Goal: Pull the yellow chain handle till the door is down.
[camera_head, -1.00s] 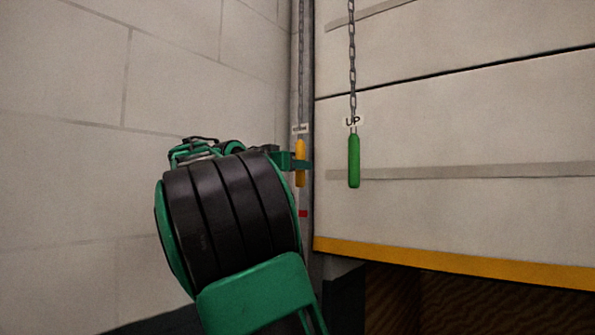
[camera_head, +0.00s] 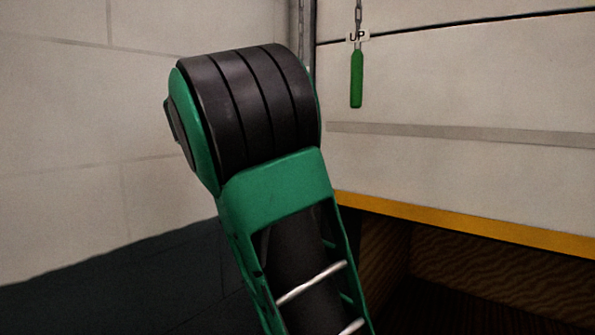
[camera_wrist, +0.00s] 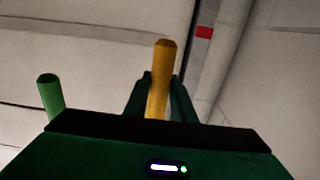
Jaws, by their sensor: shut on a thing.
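The yellow chain handle (camera_wrist: 162,70) stands between the fingers of my gripper (camera_wrist: 160,95) in the wrist view, and the gripper is shut on it. In the head view my own arm hides the yellow handle and the gripper. The door (camera_head: 450,85) is a pale panelled one with a yellow bottom edge (camera_head: 450,218). A dark opening shows below that edge, so the door is partly down.
A green handle (camera_head: 357,78) marked UP hangs on a chain in front of the door, right of my arm. It also shows at the left of the wrist view (camera_wrist: 49,96). A pale block wall (camera_head: 90,130) is on the left. A red mark (camera_wrist: 204,32) is on the rail.

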